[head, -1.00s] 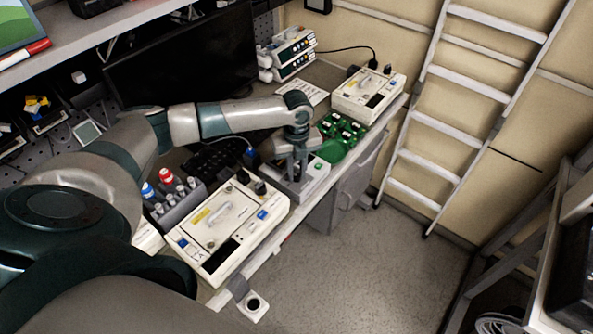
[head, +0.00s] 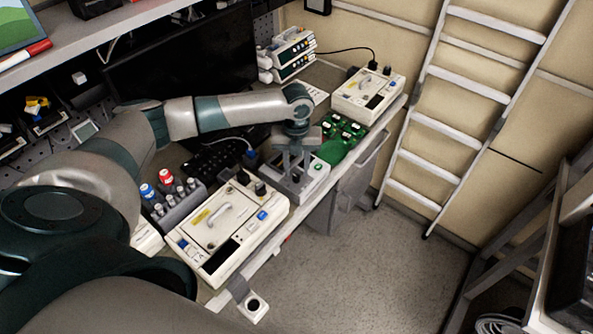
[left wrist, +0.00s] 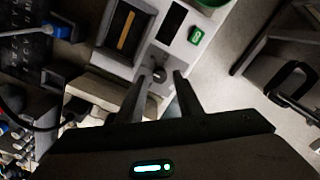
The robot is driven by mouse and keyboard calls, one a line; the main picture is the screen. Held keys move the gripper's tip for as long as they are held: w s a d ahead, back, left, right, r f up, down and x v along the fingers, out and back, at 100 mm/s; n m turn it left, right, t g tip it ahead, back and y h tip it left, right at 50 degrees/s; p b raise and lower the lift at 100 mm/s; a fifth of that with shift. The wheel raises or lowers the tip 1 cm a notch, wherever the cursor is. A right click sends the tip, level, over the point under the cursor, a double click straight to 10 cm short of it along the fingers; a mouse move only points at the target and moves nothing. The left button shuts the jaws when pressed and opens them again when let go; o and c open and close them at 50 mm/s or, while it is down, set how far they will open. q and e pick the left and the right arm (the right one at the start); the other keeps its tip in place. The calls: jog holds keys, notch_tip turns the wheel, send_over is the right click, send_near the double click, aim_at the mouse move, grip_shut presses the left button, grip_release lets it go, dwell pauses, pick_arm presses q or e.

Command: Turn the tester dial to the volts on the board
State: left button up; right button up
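The tester (head: 316,172) is a pale box on the bench, partly hidden by my left gripper in the head view. In the left wrist view the tester (left wrist: 182,62) shows a dark framed window with an orange bar, a black panel and a green button (left wrist: 196,35). Its small grey dial (left wrist: 159,75) shows near the fingertips. My left gripper (head: 295,176) is over the tester, pointing down. In the left wrist view the gripper (left wrist: 161,80) is open, one finger on each side of the dial; contact cannot be told. My right gripper is out of view. No readable volts value shows.
A white pump (head: 226,228) with a handle stands left of the tester, near the bench edge. Another pump (head: 368,95) stands at the far end. Green circuit boards (head: 343,130) lie beyond the tester.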

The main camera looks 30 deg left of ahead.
pick_arm(q)
jog(key=shift+r, duration=2.55)
jog(key=shift+d, duration=0.1)
jog(key=shift+c, duration=0.2)
